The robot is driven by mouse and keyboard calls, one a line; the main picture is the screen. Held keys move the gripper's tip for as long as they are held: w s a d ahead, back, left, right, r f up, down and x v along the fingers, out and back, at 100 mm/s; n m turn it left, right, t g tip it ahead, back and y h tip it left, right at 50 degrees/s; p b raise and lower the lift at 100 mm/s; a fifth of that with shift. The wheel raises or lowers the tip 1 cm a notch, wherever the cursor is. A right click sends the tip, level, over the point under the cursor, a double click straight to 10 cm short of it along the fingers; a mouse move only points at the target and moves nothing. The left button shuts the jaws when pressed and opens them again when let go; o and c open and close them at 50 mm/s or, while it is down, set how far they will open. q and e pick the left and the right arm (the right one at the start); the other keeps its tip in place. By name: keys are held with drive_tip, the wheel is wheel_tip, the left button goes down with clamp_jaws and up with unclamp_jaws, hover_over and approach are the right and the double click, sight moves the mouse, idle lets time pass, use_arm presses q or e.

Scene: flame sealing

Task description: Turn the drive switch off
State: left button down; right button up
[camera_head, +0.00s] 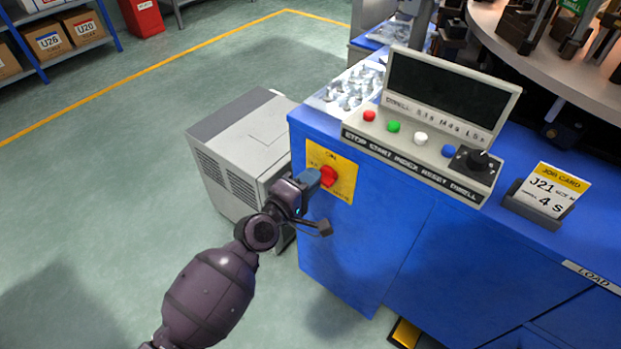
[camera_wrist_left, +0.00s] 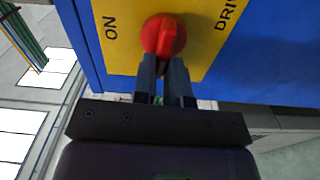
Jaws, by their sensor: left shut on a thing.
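The drive switch (camera_head: 328,176) is a red rotary knob on a yellow plate (camera_head: 345,188) on the blue machine's side. In the left wrist view the red knob (camera_wrist_left: 164,36) sits at the top middle, with "ON" printed to its left and "DRIV" to its right on the yellow plate (camera_wrist_left: 215,40). My left gripper (camera_head: 312,181) is at the plate, and its two fingers (camera_wrist_left: 163,65) reach up to the knob and are shut on its lower part. The fingertips are partly hidden by the knob. My right gripper is not in view.
A control panel (camera_head: 420,140) with coloured buttons and a dark screen stands on the blue machine (camera_head: 365,240). A job card (camera_head: 548,192) stands at the right. A grey cabinet (camera_head: 240,145) stands close to my left gripper. The floor at the left is clear.

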use_arm(q)
drive_tip(key=shift+f+n, duration=0.1)
drive_tip(key=shift+n, duration=0.2)
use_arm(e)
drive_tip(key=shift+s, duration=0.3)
use_arm(q)
drive_tip(key=c, duration=1.2)
unclamp_jaws()
drive_tip(key=shift+o, duration=0.2)
drive_tip(key=shift+s, duration=0.1)
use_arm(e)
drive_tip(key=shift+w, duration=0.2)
use_arm(q)
drive_tip(key=v, duration=1)
drive_tip(key=shift+s+a+p, duration=0.2)
drive_tip(key=shift+s+p, duration=0.05)
drive_tip(key=shift+p, duration=0.05)
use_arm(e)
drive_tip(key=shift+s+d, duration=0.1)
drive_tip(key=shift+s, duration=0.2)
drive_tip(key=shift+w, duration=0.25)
